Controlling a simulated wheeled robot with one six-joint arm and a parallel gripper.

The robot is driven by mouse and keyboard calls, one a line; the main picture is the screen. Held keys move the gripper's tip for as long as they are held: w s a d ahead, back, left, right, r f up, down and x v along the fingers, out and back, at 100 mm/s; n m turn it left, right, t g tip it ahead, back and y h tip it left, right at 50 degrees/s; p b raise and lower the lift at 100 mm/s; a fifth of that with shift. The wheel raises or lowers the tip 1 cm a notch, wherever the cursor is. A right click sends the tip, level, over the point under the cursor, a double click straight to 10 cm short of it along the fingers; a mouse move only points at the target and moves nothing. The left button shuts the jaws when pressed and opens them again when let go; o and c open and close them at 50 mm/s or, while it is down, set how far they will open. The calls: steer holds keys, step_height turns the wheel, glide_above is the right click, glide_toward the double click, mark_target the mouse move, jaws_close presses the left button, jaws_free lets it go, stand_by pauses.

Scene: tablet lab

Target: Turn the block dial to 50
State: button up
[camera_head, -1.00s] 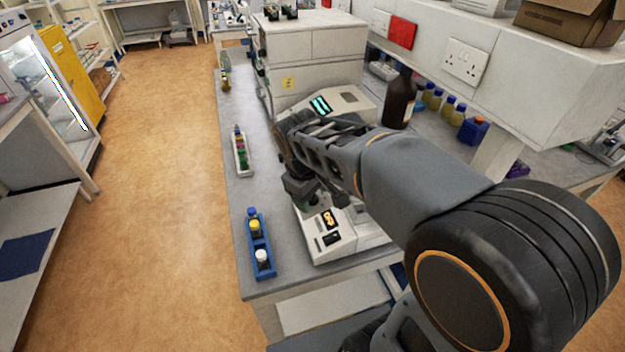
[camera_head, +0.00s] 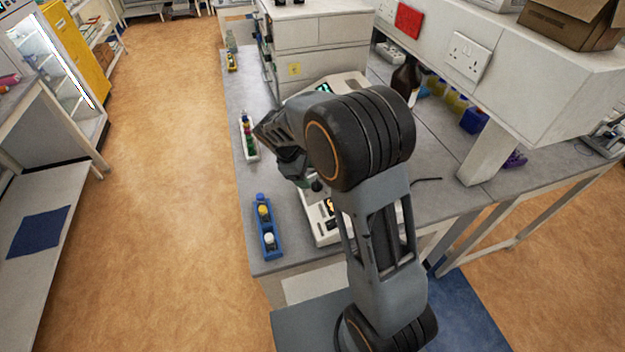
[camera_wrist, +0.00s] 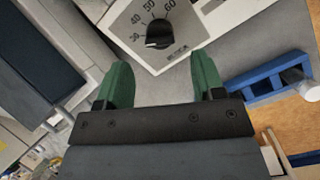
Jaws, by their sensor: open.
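A small pale mark shows on the knob's lower left, toward the 30 side. My gripper (camera_wrist: 160,72) has two green fingers, spread apart and empty. In the wrist picture the dial lies beyond the fingertips, between their lines, and nothing touches it. In the head view the white heater block unit (camera_head: 327,228) with its lit orange display is partly hidden behind my arm, and its dial cannot be made out.
A blue rack (camera_head: 266,227) with capped vials stands left of the unit, near the bench edge; it also shows in the wrist view (camera_wrist: 265,82). A second rack (camera_head: 248,137), a brown bottle (camera_head: 405,80) and a white cabinet (camera_head: 320,45) stand farther back.

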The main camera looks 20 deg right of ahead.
mark_target(314, 183)
steer(key=shift+x, duration=2.4)
steer(key=shift+c, duration=0.3)
steer(key=c, duration=0.9)
